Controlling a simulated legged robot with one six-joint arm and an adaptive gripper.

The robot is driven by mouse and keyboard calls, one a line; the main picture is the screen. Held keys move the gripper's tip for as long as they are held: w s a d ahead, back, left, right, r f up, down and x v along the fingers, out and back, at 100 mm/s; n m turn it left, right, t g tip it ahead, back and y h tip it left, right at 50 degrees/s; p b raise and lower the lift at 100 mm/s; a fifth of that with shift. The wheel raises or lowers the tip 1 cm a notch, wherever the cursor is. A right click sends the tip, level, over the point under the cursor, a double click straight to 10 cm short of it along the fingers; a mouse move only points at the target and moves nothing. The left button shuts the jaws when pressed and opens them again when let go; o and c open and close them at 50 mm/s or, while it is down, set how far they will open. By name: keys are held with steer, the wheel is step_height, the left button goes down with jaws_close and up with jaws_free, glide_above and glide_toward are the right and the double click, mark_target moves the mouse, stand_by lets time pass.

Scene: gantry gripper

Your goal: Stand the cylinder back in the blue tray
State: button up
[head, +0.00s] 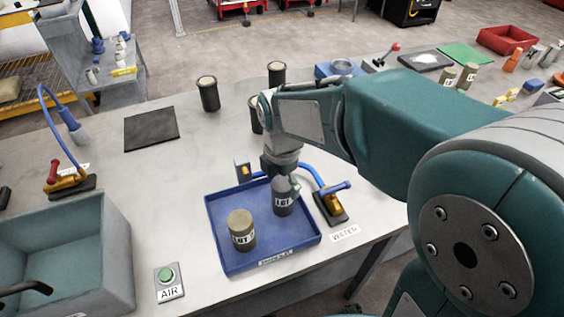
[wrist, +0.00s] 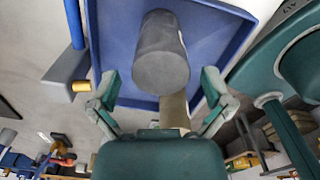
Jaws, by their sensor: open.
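The blue tray (head: 228,263) lies on the light table, and its floor and rim also show in the wrist view (wrist: 225,22). A dark grey cylinder (head: 283,200) with a white label stands upright in the tray's right part. My gripper (head: 281,172) is right above its top. In the wrist view the grey cylinder (wrist: 160,65) lies between and just beyond the spread fingers of my gripper (wrist: 158,82), with gaps on both sides. A second, olive-brown labelled cylinder (head: 241,231) stands upright in the tray's left front; it is partly hidden in the wrist view (wrist: 175,111).
A yellow valve with a blue handle (head: 333,200) stands close to the tray's right side. A grey bin (head: 75,250) and a green AIR button (head: 167,277) are to the left. Dark cups (head: 209,95) stand behind.

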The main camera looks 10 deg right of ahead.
step_height(320, 180, up, 9)
steer(key=shift+f, duration=0.1)
steer(key=s+d+m+t, duration=0.2)
steer(key=s+d+m, duration=0.3)
steer(key=m, duration=0.7)
steer(key=s+d+m+t, duration=0.3)
steer(key=s+d+m, duration=0.2)
steer(key=m, duration=0.7)
steer(key=shift+s+d+r+m+t, duration=0.2)
steer(key=shift+s+d+m+t, duration=0.15)
steer(key=shift+s, duration=0.95)
